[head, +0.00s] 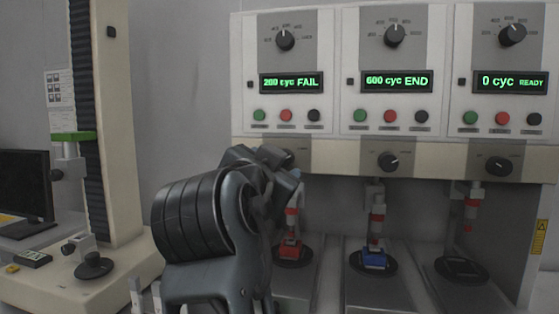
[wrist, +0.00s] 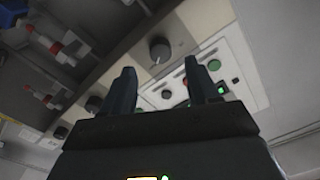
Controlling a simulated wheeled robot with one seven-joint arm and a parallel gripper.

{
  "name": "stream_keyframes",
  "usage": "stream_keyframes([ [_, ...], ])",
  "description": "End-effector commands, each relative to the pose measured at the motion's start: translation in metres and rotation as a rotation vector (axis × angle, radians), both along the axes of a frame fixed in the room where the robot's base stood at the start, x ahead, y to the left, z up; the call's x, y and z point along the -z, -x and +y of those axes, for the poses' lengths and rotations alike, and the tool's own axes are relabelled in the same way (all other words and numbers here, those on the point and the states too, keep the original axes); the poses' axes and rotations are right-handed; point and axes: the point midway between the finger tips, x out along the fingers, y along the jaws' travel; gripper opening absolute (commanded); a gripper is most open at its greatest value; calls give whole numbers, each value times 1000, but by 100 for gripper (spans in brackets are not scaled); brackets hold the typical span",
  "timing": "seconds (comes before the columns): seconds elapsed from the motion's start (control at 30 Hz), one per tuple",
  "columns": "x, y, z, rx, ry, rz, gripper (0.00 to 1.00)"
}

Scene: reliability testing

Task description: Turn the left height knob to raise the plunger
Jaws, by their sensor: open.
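The left height knob (wrist: 160,48) is a dark round knob on the beige strip, seen in the wrist view just beyond the gap between the fingertips. In the head view my arm covers most of it. My gripper (wrist: 160,65) is open and empty, its two dark fingers pointing at the strip; I cannot tell how far apart fingers and knob are. In the head view my own wrist hides the fingers. The left plunger (head: 291,218) hangs with a red collar over a red block (head: 290,250); its upper part is hidden by my arm.
The middle knob (head: 388,161) and right knob (head: 498,166) sit along the same strip. Above are mode dials, displays and buttons; the left display (head: 291,83) reads "200 cyc FAIL". A blue block (head: 374,259) lies under the middle plunger (head: 376,210). A tall test stand (head: 115,150) is at left.

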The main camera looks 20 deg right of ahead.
Motion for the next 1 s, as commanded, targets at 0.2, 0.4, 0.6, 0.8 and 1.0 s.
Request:
stream_keyframes([
  [0.2, -1, -28, -21, 0, 1, 2, 60],
  [0.4, -1, -43, -31, -3, 2, 0, 60],
  [0.6, 0, -46, -33, -3, 2, -1, 60],
  [0.8, 0, -46, -33, -3, 2, 0, 53],
  [1.0, 0, -46, -33, -3, 2, 0, 34],
])
